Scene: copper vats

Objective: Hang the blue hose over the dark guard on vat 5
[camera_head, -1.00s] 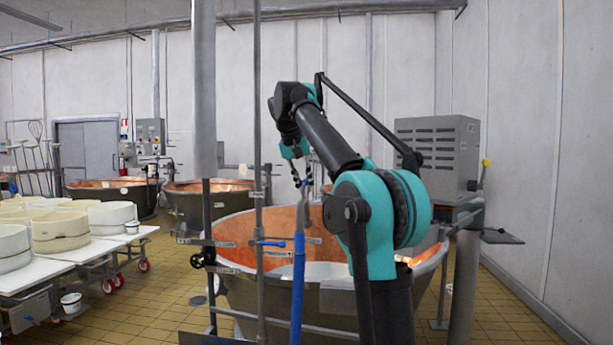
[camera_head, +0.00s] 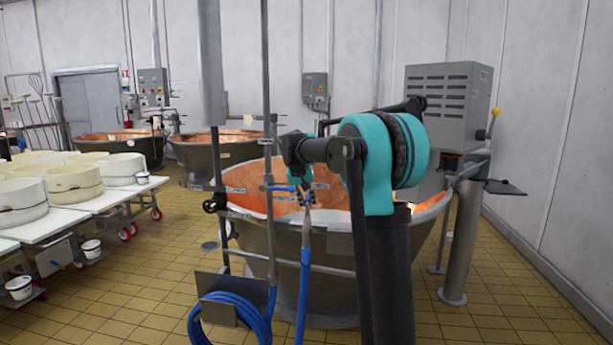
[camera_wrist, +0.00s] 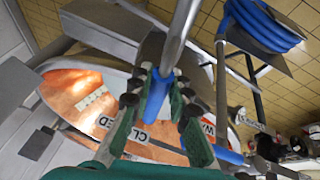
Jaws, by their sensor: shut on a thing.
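My gripper (camera_head: 304,194) is shut on the upper end of the blue hose (camera_head: 304,275), which hangs down from it in the head view. The large copper-lined vat (camera_head: 255,188) stands just behind the gripper. Its number cannot be read. More blue hose (camera_head: 232,309) is coiled on a grey plate holder (camera_head: 212,283) at lower left. The dark guard cannot be told apart clearly; my arm hides part of the vat's front rim.
A thin upright pipe (camera_head: 267,120) with a blue-handled valve stands just left of my gripper. A thicker grey column (camera_head: 211,70) is beside it. A grey cabinet (camera_head: 446,105) stands right of the vat.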

